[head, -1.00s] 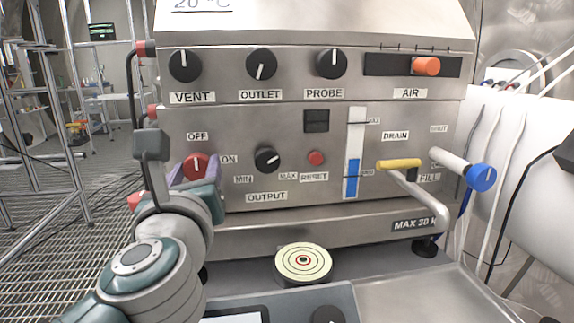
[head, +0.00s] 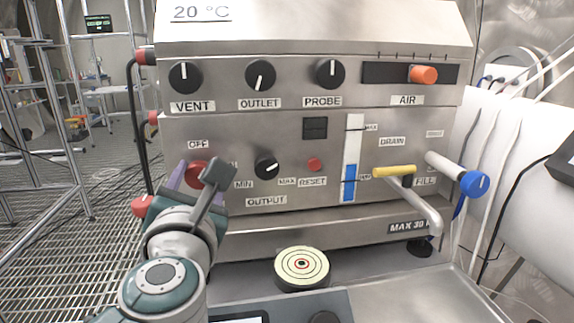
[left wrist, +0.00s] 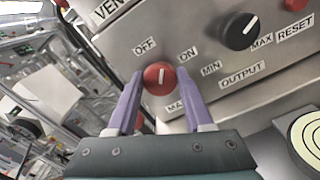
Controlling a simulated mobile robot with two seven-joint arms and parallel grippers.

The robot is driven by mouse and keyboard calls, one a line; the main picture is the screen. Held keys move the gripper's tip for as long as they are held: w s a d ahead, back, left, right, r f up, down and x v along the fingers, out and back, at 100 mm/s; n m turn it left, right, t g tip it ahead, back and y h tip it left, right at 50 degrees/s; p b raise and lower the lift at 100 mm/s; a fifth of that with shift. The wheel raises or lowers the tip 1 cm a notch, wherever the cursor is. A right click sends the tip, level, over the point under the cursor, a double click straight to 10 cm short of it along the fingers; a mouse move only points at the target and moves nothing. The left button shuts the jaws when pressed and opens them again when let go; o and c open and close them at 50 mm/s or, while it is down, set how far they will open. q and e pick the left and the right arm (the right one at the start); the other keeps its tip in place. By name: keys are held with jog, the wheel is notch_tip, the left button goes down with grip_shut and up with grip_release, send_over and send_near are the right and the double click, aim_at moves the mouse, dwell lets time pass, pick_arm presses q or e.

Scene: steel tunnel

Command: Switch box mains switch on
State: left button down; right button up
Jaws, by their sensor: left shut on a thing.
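The mains switch is a red round knob (head: 196,172) low on the left of the steel panel, with an OFF label above it. The left wrist view shows the red knob (left wrist: 160,77) with OFF at its upper left and ON at its upper right. Its white mark points between the two labels. My left gripper (head: 193,178) has its purple fingers on both sides of the knob and is shut on it. My wrist hides the ON label and part of the knob in the head view. My right gripper is not in view.
A black output knob (head: 266,168) and a red reset button (head: 314,164) sit right of the switch. A yellow-handled drain lever (head: 395,171) and a blue-ended fill valve (head: 474,184) stick out at the right. A round target disc (head: 302,266) lies below the panel.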

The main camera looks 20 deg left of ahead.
pick_arm(q)
jog(key=m+p, duration=0.3)
jog(key=m, duration=0.7)
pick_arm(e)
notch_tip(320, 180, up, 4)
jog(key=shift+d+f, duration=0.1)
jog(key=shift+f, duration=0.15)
pick_arm(q)
jog(key=shift+m, duration=0.3)
jog(key=shift+c, duration=1.5)
grip_release()
